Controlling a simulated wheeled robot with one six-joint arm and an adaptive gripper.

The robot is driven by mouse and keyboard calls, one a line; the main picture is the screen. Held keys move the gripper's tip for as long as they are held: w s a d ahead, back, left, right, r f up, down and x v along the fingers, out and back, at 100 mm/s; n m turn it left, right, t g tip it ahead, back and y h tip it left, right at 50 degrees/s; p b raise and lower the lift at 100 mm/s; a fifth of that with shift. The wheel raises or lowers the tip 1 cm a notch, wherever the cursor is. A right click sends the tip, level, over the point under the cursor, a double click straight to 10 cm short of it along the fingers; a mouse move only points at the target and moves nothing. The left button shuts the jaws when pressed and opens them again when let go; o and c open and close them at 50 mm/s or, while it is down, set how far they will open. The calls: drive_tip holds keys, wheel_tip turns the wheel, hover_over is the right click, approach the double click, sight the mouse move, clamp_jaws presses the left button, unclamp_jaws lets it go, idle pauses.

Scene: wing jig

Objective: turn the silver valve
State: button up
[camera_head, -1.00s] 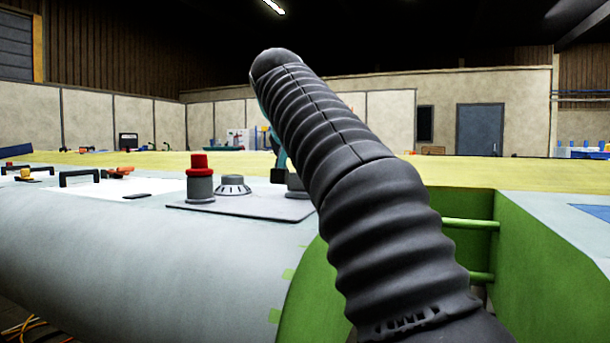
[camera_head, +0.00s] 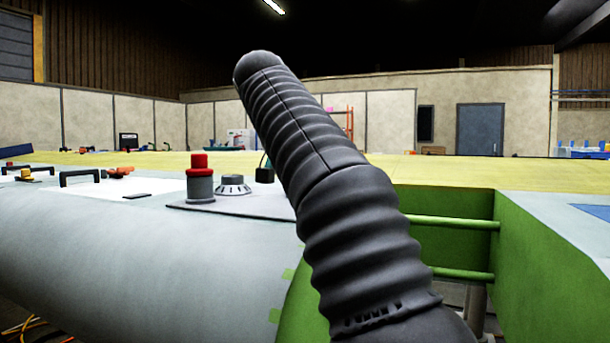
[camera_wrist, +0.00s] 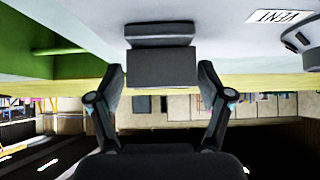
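In the head view a silver-grey round knob with dark notches (camera_head: 233,184) sits on the grey plate on top of the wing part; I cannot tell if it is the silver valve. What looks like the same knob is cut by the right edge of the wrist view (camera_wrist: 303,38), by a white label (camera_wrist: 275,17). My gripper (camera_wrist: 161,68) shows there with its two fingers spread. A dark grey block (camera_wrist: 162,68) appears between the fingertips; I see no clear contact. My arm hides the gripper in the head view.
A red-topped grey button (camera_head: 200,180) stands left of the knob, and a small black part (camera_head: 264,173) to its right. Black handles (camera_head: 80,177) lie farther left. A green frame with bars (camera_head: 450,222) is right of my arm. The pale curved surface in front is clear.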

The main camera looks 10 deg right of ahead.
idle(0.3)
drive_tip(key=v, duration=0.6)
drive_tip(key=shift+s+a+r, duration=0.15)
drive_tip(key=shift+a+r, duration=0.1)
drive_tip(key=shift+r, duration=0.05)
drive_tip(key=shift+s+a+r, duration=0.1)
drive_tip(key=shift+s+r, duration=0.2)
